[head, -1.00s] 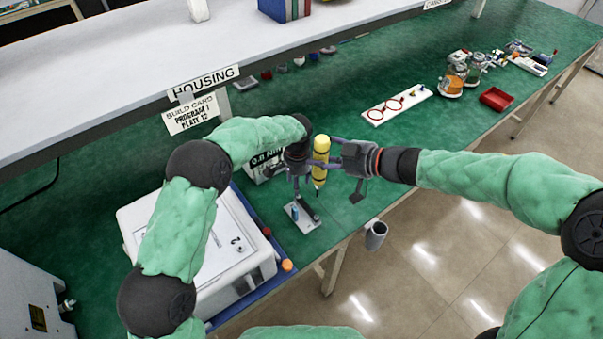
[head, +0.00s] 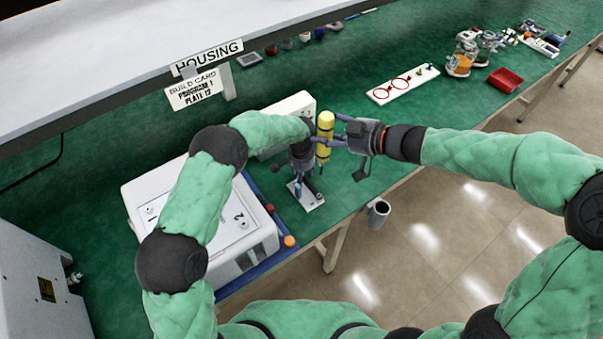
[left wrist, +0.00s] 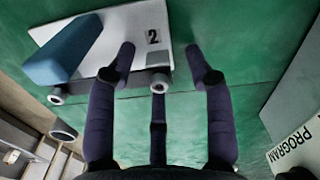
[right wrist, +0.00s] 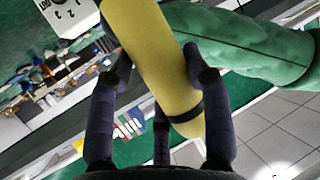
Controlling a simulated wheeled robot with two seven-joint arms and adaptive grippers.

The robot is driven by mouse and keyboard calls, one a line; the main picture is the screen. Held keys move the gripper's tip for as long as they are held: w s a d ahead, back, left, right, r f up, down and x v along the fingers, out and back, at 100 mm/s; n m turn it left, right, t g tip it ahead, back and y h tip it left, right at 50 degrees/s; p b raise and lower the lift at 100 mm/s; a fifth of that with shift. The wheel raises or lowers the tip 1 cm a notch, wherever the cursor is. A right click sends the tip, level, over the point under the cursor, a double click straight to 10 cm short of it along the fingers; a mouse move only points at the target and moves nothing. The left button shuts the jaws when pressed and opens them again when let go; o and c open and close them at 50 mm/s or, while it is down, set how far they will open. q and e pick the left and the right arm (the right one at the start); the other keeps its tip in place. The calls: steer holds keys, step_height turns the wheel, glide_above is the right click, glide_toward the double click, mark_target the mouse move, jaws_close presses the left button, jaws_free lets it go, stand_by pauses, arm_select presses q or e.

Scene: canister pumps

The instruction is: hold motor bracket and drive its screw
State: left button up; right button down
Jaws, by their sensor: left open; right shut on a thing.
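The yellow driver (head: 324,142) is upright in my right gripper (head: 343,133). In the right wrist view its yellow body (right wrist: 160,60) runs between the fingers (right wrist: 158,70). A white plate (head: 312,201) marked 2 lies on the green bench below, with a blue block on it; which part is the motor bracket I cannot tell. My left gripper (head: 301,172) is open above the plate, close beside the driver. In the left wrist view its fingers (left wrist: 160,60) straddle the plate's right end (left wrist: 152,36); the blue block (left wrist: 65,50) is left of them. The screw cannot be made out.
A white housing (head: 180,222) on a blue tray stands left of the plate. A white box (head: 290,115) stands behind my left gripper. A grey cup (head: 378,213) hangs at the bench's front edge. A white board with red rings (head: 403,84) and a red bin (head: 505,80) lie farther right.

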arm_select(q)
jaws_close()
jaws_free()
